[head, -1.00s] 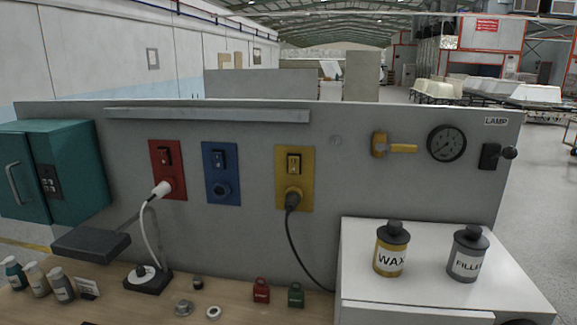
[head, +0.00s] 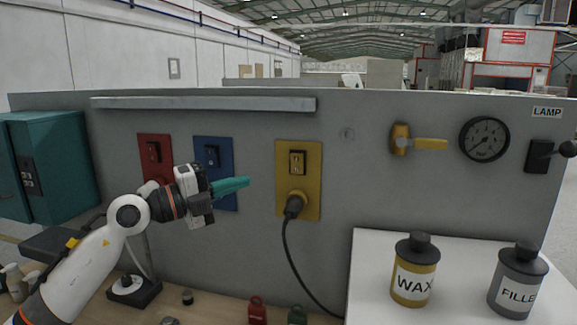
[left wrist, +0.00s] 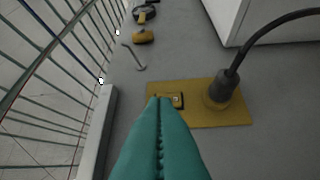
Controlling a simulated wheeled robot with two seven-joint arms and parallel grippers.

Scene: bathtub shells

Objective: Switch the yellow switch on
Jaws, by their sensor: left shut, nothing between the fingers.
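The yellow switch plate (head: 312,205) is on the grey panel. Its dark rocker switch (head: 297,162) is at the top, and a black plug with a cable (head: 293,207) sits in the socket below. My left gripper (head: 247,182) is shut and empty, its teal fingers pointing right, left of the yellow plate and in front of the blue plate. In the left wrist view the fingertips (left wrist: 160,99) overlap the near side of the switch (left wrist: 177,99); the gap to it cannot be told. The right gripper is not in view.
The red plate (head: 154,147) and blue plate (head: 228,160) are left of the yellow one, partly hidden by my arm. A yellow-handled valve (head: 400,141) and a gauge (head: 484,138) are to the right. WAX (head: 415,270) and FILLER (head: 517,280) containers stand on a white cabinet.

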